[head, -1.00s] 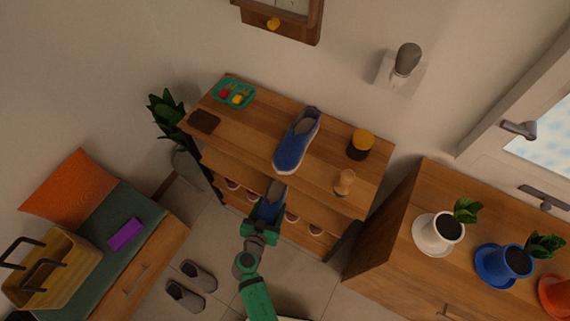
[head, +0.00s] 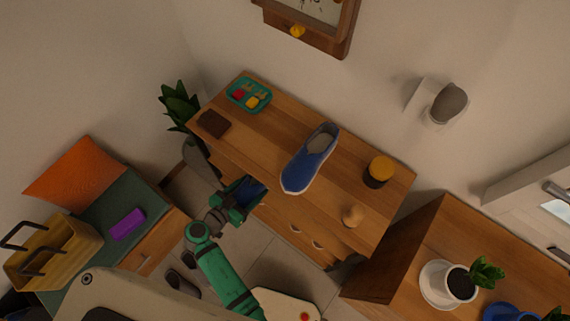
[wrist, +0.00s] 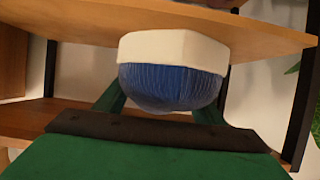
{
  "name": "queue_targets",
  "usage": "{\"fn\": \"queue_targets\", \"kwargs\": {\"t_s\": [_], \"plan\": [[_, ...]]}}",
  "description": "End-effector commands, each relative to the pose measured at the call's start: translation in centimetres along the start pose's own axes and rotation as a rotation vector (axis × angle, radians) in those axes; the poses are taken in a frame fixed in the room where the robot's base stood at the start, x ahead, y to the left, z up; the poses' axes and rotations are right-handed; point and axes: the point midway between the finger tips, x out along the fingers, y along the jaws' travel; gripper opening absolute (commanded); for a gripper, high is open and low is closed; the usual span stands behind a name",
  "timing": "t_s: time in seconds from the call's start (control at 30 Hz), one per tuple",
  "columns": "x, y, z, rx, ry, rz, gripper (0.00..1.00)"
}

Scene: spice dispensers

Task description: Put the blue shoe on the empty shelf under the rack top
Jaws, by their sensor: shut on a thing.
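One blue shoe (head: 313,158) with a white sole lies on the wooden rack top (head: 215,97). My gripper (head: 246,190) is shut on another blue shoe (head: 256,186), at the rack's front edge, left of the middle. The rack top hides part of this held shoe. In the wrist view the held blue shoe (wrist: 170,82) sits between my green fingers (wrist: 162,104), its pale sole uppermost in the picture. A wooden board (wrist: 265,32) runs right behind the sole; I cannot tell whether they touch. The empty shelf is not clearly seen in the head view.
The rack top also holds a teal tray (head: 248,95), a brown wallet-like item (head: 213,123), a yellow-lidded jar (head: 379,171) and a small wooden item (head: 352,215). A cabinet (head: 410,240) stands close on the right, a bench (head: 95,205) on the left.

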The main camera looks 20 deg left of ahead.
Motion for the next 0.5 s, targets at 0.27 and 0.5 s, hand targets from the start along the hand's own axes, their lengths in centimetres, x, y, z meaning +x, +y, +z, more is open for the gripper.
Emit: {"fn": "queue_targets", "kwargs": {"t_s": [0.27,0.5], "plan": [[6.2,0.0,-2.7,0.003,0.003,0.002,0.33],[11.2,0.0,-4.8,0.001,0.003,0.002,0.33]]}}
